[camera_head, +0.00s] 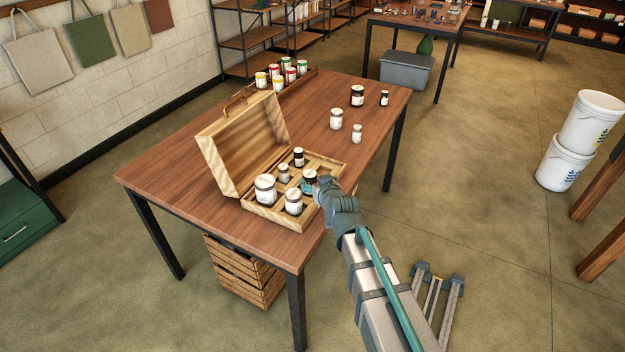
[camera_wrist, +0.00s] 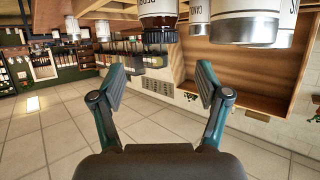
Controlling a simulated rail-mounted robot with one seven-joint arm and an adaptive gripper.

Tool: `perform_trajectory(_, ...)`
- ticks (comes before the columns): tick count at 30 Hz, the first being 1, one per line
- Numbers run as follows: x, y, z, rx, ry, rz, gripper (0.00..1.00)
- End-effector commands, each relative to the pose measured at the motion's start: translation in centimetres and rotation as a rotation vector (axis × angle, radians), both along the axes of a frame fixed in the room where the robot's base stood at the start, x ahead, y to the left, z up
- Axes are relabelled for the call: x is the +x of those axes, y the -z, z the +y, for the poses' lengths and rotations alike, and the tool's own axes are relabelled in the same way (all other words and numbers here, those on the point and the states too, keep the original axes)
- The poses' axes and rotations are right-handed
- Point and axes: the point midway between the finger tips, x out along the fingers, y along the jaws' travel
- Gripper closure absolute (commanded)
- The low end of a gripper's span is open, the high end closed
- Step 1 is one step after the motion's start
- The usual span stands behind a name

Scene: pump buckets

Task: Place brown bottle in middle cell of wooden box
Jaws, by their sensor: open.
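The brown bottle with a dark cap (camera_head: 310,175) stands in the open wooden box (camera_head: 326,206), apparently in the middle cell of the row nearest my arm. Its base is hidden. In the wrist view, which looks upside down, the brown bottle (camera_wrist: 158,24) hangs at the top edge, cap downward in the picture. My gripper (camera_wrist: 160,84) is open and empty. The bottle lies beyond its fingertips, with a visible gap. In the head view my gripper (camera_head: 312,188) is at the box's near side and partly covers the bottle.
Other cells hold a large white jar (camera_head: 265,188), a second jar (camera_head: 293,202), a small jar (camera_head: 283,172) and a black-capped bottle (camera_head: 298,157). The raised lid (camera_head: 240,145) stands behind them. Two jars (camera_head: 336,119) (camera_head: 357,133) and dark-capped bottles (camera_head: 357,96) stand farther back on the table.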

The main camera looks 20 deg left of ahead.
Motion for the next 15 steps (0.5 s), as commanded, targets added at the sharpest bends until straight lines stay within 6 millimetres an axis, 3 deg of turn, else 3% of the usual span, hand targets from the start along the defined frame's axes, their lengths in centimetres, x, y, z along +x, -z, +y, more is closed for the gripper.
perform_trajectory(1,-1.0,-0.2,-0.7,0.001,0.0,-0.001,0.25)
perform_trajectory(6,-2.2,-1.0,-1.6,0.0,0.0,-0.001,0.25)
perform_trajectory(15,-2.5,-1.3,-1.9,-0.001,0.0,0.0,0.25)
